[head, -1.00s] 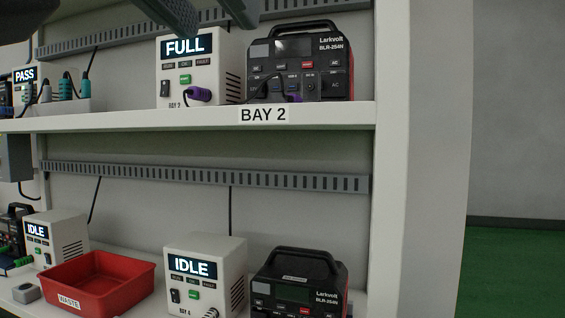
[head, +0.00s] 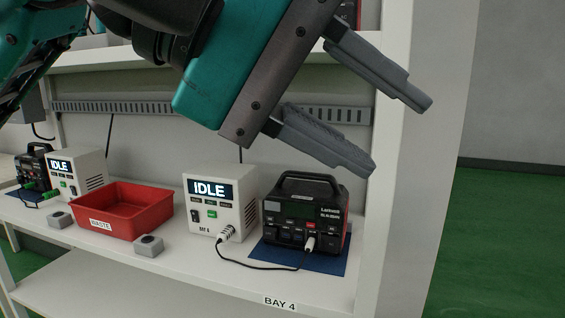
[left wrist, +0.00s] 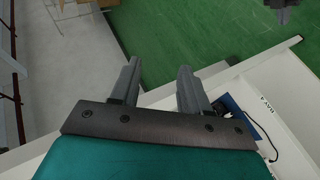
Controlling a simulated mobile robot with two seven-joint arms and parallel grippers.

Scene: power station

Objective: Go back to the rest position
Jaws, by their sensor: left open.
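My left gripper (head: 385,120) reaches in from the upper left of the head view, in front of the shelf unit. Its two grey fingers are apart with nothing between them. It hangs above and in front of the Bay 4 power station. In the left wrist view the fingers (left wrist: 157,90) are also spread and empty, with green floor beyond them. My right gripper cannot be made out for certain; a dark shape shows at the top right of the left wrist view.
The lower shelf (head: 130,262) holds a black power station (head: 305,212) on a blue mat (head: 333,264), cabled to a white charger (head: 220,203) reading IDLE. A red waste bin (head: 125,210) and grey button boxes (head: 149,246) stand left. Green floor (head: 500,240) lies open at right.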

